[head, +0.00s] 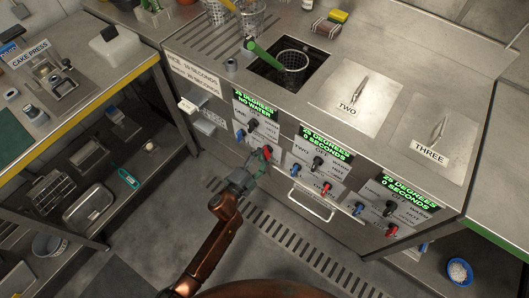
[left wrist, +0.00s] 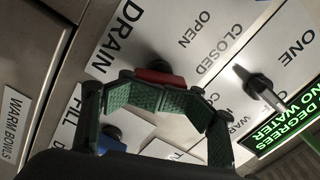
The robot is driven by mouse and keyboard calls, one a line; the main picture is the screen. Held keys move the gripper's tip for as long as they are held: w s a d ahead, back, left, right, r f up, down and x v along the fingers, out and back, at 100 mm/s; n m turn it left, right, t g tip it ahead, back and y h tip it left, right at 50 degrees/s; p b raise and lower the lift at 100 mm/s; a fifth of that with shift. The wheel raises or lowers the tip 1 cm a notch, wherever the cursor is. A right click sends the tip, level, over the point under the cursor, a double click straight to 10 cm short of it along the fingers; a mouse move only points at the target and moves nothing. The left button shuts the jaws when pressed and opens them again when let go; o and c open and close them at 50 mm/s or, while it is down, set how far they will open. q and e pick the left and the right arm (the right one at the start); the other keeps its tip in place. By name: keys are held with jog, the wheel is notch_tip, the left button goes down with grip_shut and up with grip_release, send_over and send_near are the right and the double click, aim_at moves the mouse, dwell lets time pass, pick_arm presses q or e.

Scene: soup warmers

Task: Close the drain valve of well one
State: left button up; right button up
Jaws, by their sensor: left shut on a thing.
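My left gripper (head: 260,160) is at the front panel of well one in the head view. The red drain valve handle (head: 267,152) of well one is at its fingertips. In the left wrist view the red handle (left wrist: 160,77) sits on a plate marked DRAIN, OPEN and CLOSED. The green finger pads of the left gripper (left wrist: 160,95) are shut on the handle. The pads cover part of it, so I cannot tell which mark it points at. The well one display (head: 254,104) reads 25 degrees, no water. My right gripper is not in view.
A black knob (left wrist: 262,88) is beside the drain plate. A blue fill handle (head: 240,135) is left of the red one. Wells two (head: 335,117) and three (head: 425,157) are covered, with similar valves below. A drawer handle (head: 312,207) sticks out below.

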pick_arm(q)
jog(key=shift+d+r, duration=0.1)
jog(key=shift+m+b, duration=0.35)
jog(key=shift+m, duration=1.35)
jog(key=shift+b, duration=0.3)
jog(key=shift+m, duration=0.6)
jog(key=o, duration=1.4)
jog(key=shift+f, duration=0.2)
